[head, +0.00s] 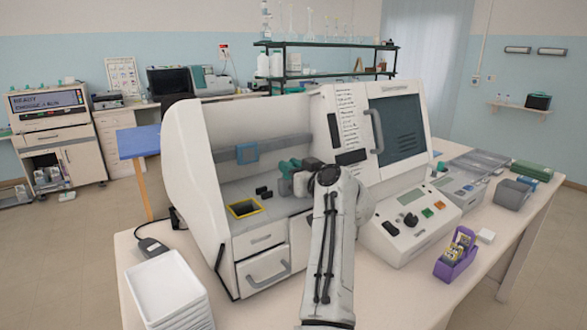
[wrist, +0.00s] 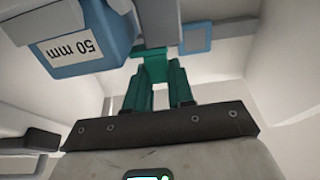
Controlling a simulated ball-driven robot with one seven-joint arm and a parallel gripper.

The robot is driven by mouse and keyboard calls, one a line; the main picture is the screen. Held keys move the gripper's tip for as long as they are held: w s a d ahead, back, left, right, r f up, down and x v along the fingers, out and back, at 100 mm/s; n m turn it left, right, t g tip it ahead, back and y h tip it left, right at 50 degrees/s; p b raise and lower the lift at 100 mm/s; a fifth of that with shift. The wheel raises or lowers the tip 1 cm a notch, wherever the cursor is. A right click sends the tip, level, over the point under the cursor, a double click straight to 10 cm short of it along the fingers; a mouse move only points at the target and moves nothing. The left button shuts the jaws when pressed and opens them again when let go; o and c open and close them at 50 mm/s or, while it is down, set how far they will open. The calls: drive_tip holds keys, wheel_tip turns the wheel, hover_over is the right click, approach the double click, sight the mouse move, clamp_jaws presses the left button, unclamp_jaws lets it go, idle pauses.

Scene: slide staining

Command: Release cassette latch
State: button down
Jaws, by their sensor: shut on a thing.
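My gripper (head: 291,168) reaches into the open bay of the large white machine (head: 190,150). Its two dark green fingers (wrist: 155,78) are shut on a brighter green piece (wrist: 154,66), which looks like the latch. The green piece sits below a grey part at the top of the wrist view, and the fingers partly cover it. I cannot tell whether the latch is released.
A small blue square frame (head: 247,152) sits on the grey rail at the bay's back wall; a blue frame also shows in the wrist view (wrist: 196,38). A yellow-edged opening (head: 244,209) and small black blocks (head: 263,192) are on the bay floor. White trays (head: 165,285) stand front left.

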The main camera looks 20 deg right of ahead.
drive_tip(key=shift+s+a+f, duration=0.1)
drive_tip(key=shift+s+a, duration=0.1)
drive_tip(key=shift+a, duration=0.45)
drive_tip(key=c, duration=1)
unclamp_jaws()
drive_tip(key=shift+a, duration=0.1)
drive_tip(key=shift+o, duration=0.2)
drive_tip(key=shift+s, duration=0.1)
drive_tip(key=shift+s+d+b, duration=0.3)
drive_tip(key=shift+s+b, duration=0.05)
drive_tip(key=shift+s, duration=0.2)
drive_tip(key=b+v, duration=0.2)
drive_tip(key=v, duration=0.7)
drive_tip(key=shift+s, duration=0.2)
